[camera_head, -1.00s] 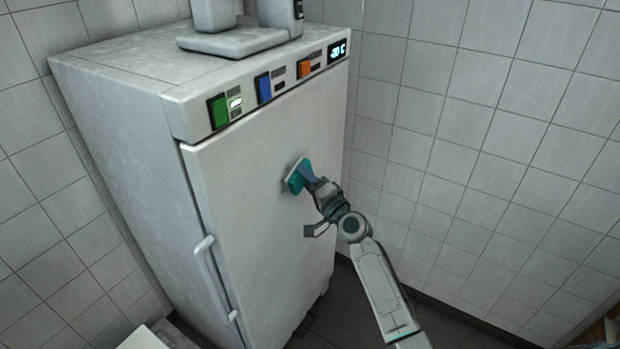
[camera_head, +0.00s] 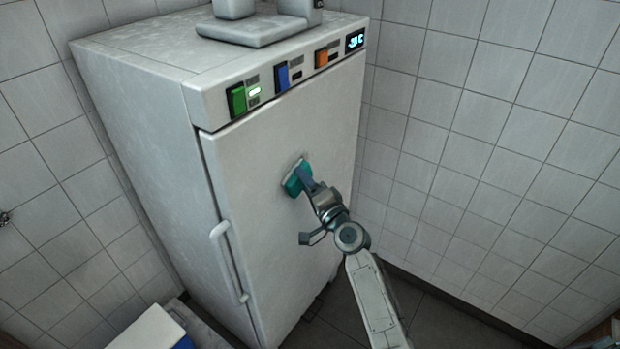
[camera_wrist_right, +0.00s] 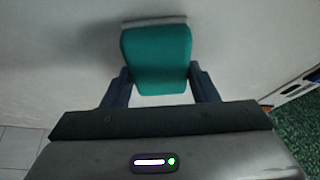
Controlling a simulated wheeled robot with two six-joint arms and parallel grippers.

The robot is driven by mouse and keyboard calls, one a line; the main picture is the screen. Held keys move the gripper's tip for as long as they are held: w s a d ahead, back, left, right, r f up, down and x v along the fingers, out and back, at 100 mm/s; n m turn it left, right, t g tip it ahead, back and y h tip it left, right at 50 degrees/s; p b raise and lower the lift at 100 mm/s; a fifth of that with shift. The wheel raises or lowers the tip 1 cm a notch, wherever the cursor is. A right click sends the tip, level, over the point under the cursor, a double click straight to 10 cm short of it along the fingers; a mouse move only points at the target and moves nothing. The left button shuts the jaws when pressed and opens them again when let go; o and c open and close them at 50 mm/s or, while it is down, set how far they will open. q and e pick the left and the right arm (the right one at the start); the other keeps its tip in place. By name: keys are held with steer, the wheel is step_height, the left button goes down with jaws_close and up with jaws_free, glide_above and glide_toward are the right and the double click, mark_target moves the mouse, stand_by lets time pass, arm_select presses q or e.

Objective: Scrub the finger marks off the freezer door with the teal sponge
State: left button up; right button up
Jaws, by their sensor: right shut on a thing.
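The freezer door (camera_head: 262,225) is pale grey, shut, and faces right and toward me. My right gripper (camera_head: 307,181) is shut on the teal sponge (camera_head: 294,180), which is at the upper middle of the door and seems to touch it. In the right wrist view the sponge (camera_wrist_right: 157,60) sits between the two dark fingers of the gripper (camera_wrist_right: 160,80), its pale far layer toward the door. I cannot make out distinct finger marks; the sponge and its shadow cover part of the door. My left gripper is out of view.
The door handle (camera_head: 228,262) sticks out at the door's left. A control panel (camera_head: 280,77) with coloured switches runs above the door. A grey device (camera_head: 260,29) stands on the freezer top. A white and blue box (camera_head: 150,328) is at lower left. Tiled walls (camera_head: 480,130) stand close behind.

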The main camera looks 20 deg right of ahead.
steer(key=shift+w+d+r+b, duration=0.3)
steer(key=shift+w+d, duration=0.4)
steer(key=shift+d, duration=0.2)
steer(key=shift+w+d+r+b, duration=0.15)
steer(key=shift+w+d+b, duration=0.1)
steer(key=shift+w+d, duration=0.55)
steer(key=shift+w+d+r+b, duration=0.3)
steer(key=shift+w+d, duration=0.3)
steer(key=shift+d, duration=0.35)
steer(key=shift+w+d, duration=0.35)
steer(key=shift+d, duration=0.1)
steer(key=shift+s+d, duration=0.9)
steer(key=shift+s, duration=0.3)
steer(key=shift+s+d, duration=0.9)
steer(key=shift+s, duration=0.3)
